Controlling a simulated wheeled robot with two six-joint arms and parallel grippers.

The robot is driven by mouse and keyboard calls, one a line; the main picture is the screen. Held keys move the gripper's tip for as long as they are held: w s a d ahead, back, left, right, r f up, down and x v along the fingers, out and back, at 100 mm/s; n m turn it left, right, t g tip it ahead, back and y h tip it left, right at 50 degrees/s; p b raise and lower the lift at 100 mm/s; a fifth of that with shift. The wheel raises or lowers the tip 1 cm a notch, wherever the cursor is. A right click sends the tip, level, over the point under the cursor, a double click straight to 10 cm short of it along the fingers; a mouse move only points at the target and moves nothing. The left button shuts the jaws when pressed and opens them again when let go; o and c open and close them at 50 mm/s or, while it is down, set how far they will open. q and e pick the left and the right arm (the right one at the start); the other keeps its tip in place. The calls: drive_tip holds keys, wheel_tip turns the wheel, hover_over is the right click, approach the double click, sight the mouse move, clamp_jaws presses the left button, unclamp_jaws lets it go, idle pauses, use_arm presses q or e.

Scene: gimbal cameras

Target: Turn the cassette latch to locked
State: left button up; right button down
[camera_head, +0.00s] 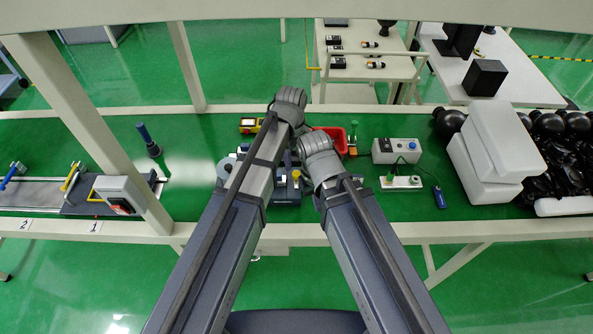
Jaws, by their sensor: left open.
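A dark blue device (291,190) with a yellow knob (296,174) stands on the green bench, largely hidden behind my two forearms. A grey round part (227,167) shows to its left. I cannot make out the cassette latch or its position. My left gripper (292,140) is open, over the bench just behind the device; my forearm and wrist cover most of it. My right wrist (318,155) is close beside it on the right, and the fingers of my right gripper are hidden. I cannot tell whether either gripper touches anything.
A red bin (331,138) and a yellow device (250,125) stand behind the arms. To the right are a grey control box (397,150), a white connector strip (401,182) and white foam blocks (483,165).

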sight(296, 173)
use_arm(q)
drive_tip(key=shift+w+d+n, duration=0.1)
drive_tip(key=shift+d+n, duration=0.2)
drive_tip(key=shift+d, duration=0.1)
drive_tip(key=shift+f, duration=0.1)
wheel_tip(296, 173, down, 8)
drive_tip(key=b, duration=0.8)
drive_tip(key=shift+w, duration=0.1)
drive_tip(key=shift+r, duration=0.2)
clamp_jaws()
